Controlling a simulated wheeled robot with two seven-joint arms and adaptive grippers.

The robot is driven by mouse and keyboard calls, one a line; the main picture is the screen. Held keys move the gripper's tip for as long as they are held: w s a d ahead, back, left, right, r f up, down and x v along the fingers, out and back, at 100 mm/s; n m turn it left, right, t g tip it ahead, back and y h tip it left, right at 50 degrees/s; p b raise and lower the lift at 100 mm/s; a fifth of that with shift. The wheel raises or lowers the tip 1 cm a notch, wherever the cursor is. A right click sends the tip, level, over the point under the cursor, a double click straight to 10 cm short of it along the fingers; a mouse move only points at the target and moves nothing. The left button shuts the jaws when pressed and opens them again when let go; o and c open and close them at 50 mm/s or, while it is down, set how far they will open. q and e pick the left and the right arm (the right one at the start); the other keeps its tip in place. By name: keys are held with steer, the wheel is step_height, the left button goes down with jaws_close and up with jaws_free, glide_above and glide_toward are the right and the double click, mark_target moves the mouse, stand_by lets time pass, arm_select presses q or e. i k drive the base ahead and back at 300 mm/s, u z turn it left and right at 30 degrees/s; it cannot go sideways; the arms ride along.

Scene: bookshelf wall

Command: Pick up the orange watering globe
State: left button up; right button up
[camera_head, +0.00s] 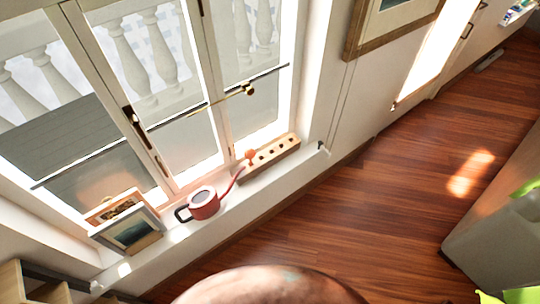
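A small orange rounded object (250,155), which looks like the orange watering globe, is at the left end of a light wooden block with a row of dark holes (273,153) on the white window sill. I cannot tell whether it stands in the block or behind it. A red watering can (204,204) with a dark handle sits on the sill to its lower left, its spout pointing toward the block. Neither of my grippers is in view.
Framed pictures (130,232) lean at the sill's left end. A brown rounded surface (270,287) fills the bottom middle. A grey piece of furniture (500,230) stands right. The wooden floor (370,215) between is clear.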

mark_target(249, 153)
steer(key=z, duration=1.65)
steer(key=i, duration=2.7)
steer(key=u, duration=3.45)
